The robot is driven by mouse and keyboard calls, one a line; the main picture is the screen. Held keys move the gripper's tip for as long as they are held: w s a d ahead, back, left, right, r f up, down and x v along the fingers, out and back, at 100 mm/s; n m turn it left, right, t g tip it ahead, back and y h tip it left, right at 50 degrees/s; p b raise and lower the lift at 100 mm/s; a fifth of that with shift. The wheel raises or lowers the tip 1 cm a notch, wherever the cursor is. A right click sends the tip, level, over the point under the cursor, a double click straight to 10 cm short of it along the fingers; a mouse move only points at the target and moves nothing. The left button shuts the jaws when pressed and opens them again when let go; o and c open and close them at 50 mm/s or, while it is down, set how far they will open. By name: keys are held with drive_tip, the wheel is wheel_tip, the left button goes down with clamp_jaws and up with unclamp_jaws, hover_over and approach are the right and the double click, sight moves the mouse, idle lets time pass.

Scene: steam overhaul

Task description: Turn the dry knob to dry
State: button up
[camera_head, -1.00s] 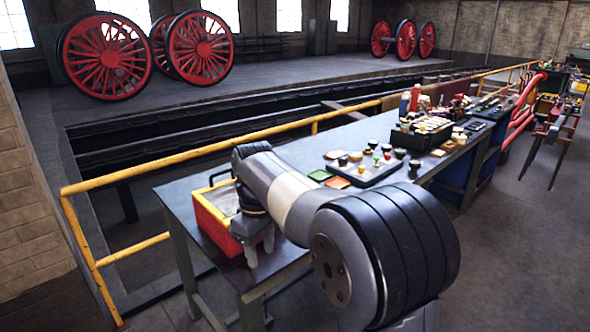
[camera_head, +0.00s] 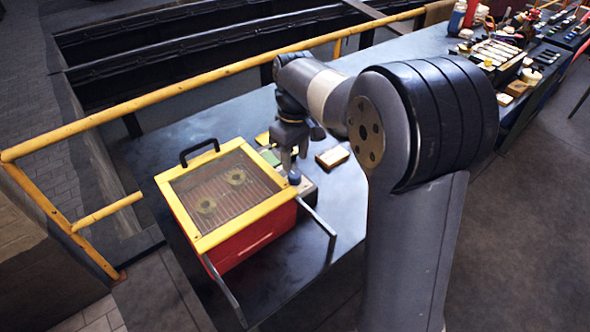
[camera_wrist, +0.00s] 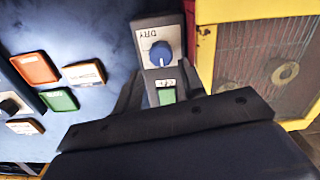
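The dry knob (camera_wrist: 160,53) is blue with a pale pointer mark. It sits on a light grey plate (camera_wrist: 143,35) lettered DRY, which reads upside down in the wrist view. In the head view the knob (camera_head: 295,178) shows at the right side of a red and yellow box (camera_head: 250,240). My gripper (camera_head: 289,163) points down just above the knob. In the wrist view my gripper's fingers (camera_wrist: 160,77) are apart, with the knob just beyond the tips and nothing seen between them but a green piece on the panel (camera_wrist: 166,95). Contact with the knob cannot be told.
The box has a mesh lid with ring-shaped parts (camera_head: 235,177) under it, a black handle (camera_head: 199,151) and metal bars in front. Coloured tiles (camera_wrist: 35,67) lie beside the panel. A yellow rail (camera_head: 200,90) runs behind the table. Tools crowd the table's far right.

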sight(295, 174)
drive_tip(key=shift+s+f, duration=0.1)
drive_tip(key=shift+f, duration=2.6)
drive_tip(key=shift+c, duration=0.6)
drive_tip(key=c, duration=0.6)
